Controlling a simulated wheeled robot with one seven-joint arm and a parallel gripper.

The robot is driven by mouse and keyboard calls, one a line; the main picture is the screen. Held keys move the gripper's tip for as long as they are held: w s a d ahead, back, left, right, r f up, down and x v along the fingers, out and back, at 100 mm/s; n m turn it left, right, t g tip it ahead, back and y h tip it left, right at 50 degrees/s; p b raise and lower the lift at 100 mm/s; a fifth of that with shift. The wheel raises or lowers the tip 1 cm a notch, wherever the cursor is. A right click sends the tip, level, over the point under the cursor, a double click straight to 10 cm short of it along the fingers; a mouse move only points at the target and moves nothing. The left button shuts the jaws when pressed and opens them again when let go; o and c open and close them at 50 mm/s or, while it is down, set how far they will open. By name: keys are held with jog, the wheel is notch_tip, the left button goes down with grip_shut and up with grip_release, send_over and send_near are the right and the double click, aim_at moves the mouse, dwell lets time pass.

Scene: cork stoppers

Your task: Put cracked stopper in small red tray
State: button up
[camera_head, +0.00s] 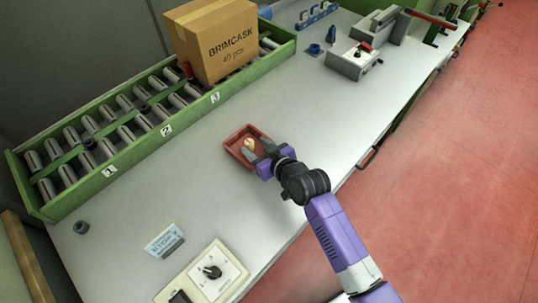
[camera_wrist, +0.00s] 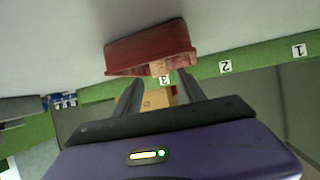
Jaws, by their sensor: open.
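The small red tray (camera_head: 233,149) sits on the grey bench in front of the green roller rack. A light tan cork stopper (camera_head: 249,144) shows within the tray's outline; a crack cannot be made out. My gripper (camera_head: 257,148) is at the tray's right side, its fingers apart and reaching over the tray toward the stopper. In the wrist view the red tray (camera_wrist: 148,48) lies beyond the open fingers of my gripper (camera_wrist: 160,80). A tan patch, likely the stopper (camera_wrist: 178,67), shows at the tray's edge; the rest is hidden.
A green roller rack (camera_head: 130,165) numbered 1 to 3 runs behind, with a BRIMCASK carton (camera_head: 215,45) on it. A card (camera_head: 164,241) and a control box with a knob (camera_head: 212,273) are at the front. Devices (camera_head: 354,62) stand farther right. Bench around the tray is clear.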

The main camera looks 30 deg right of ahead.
jog(key=v, duration=1)
jog(key=shift+h, duration=0.3)
jog(key=s, duration=0.2)
jog(key=s+f, duration=0.1)
jog(key=s, duration=0.2)
jog(key=shift+s+d+f, duration=0.15)
jog(key=shift+s+d, duration=0.2)
jog(key=shift+s, duration=0.05)
jog(key=s+a+r+t, duration=0.1)
jog(key=s+r, duration=0.5)
jog(key=s, duration=0.7)
jog(key=s+a+r+m+t+h, duration=0.1)
jog(key=s+r, duration=0.5)
jog(key=s, duration=0.6)
jog(key=shift+s, duration=0.4)
